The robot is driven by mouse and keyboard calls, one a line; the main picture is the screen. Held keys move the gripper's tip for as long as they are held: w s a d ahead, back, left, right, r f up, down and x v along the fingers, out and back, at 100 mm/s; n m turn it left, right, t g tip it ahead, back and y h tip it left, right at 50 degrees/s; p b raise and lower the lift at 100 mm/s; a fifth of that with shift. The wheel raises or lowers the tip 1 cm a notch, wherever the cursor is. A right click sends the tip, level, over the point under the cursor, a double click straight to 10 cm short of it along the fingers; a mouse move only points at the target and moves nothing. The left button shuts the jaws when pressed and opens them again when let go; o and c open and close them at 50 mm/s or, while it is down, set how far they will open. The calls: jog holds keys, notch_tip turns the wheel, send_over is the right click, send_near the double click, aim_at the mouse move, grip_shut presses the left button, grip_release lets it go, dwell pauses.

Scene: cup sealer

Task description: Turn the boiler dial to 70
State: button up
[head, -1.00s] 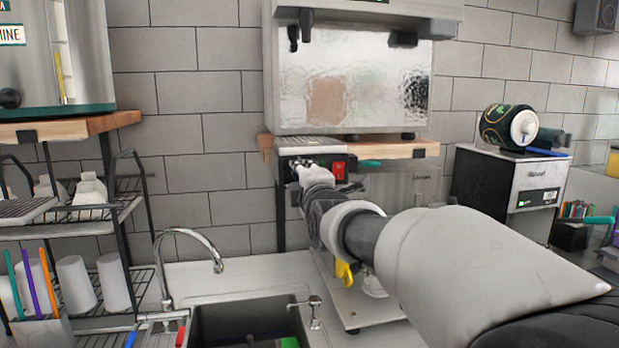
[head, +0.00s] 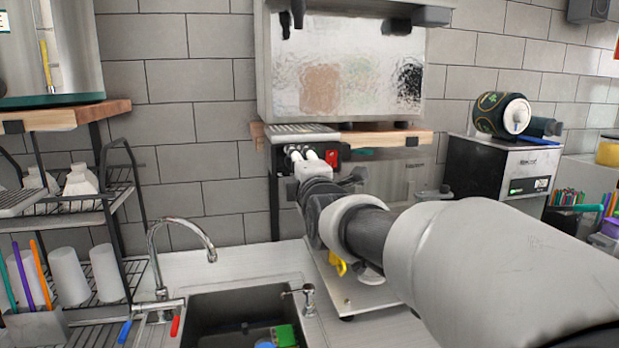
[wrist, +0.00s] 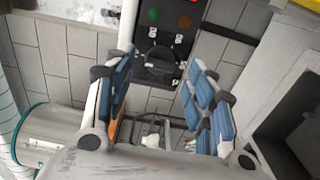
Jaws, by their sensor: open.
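A black control panel (wrist: 166,38) shows in the wrist view, with a green button, an orange-red button and a dark round knob (wrist: 160,56) that looks like the dial. Its setting is too small to read. My gripper (wrist: 161,66) is open with blue-padded fingers, one on each side of the knob in the picture; I cannot tell whether they touch it. My gripper hides the knob there.
The wooden shelf (head: 385,138) carries a large steel machine (head: 345,75) just above my gripper. A sink (head: 230,312) with a tap (head: 180,240) lies below to the left. A cup rack (head: 75,205) stands at left and a steel box machine (head: 500,165) at right.

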jog(key=v, duration=0.9)
jog(key=shift+s+d, duration=0.1)
jog(key=shift+s, duration=0.1)
jog(key=s+d+f+m+g+h, duration=0.1)
jog(key=s+d+f+m+g, duration=0.3)
jog(key=s+f+m, duration=0.3)
jog(key=s+d+f+m+g+h, duration=0.2)
jog(key=s+d+f+m+g, duration=0.2)
jog(key=s+f, duration=0.6)
jog(key=s+d+f+m+g+h, duration=0.2)
jog(key=s+d+f+m+g, duration=0.2)
jog(key=s+d+f+m, duration=0.4)
jog(key=s+m, duration=0.2)
jog(key=s, duration=0.5)
jog(key=shift+s+f+g, duration=0.25)
jog(key=shift+f+g, duration=0.15)
jog(key=shift+d, duration=0.1)
jog(key=shift+c, duration=0.5)
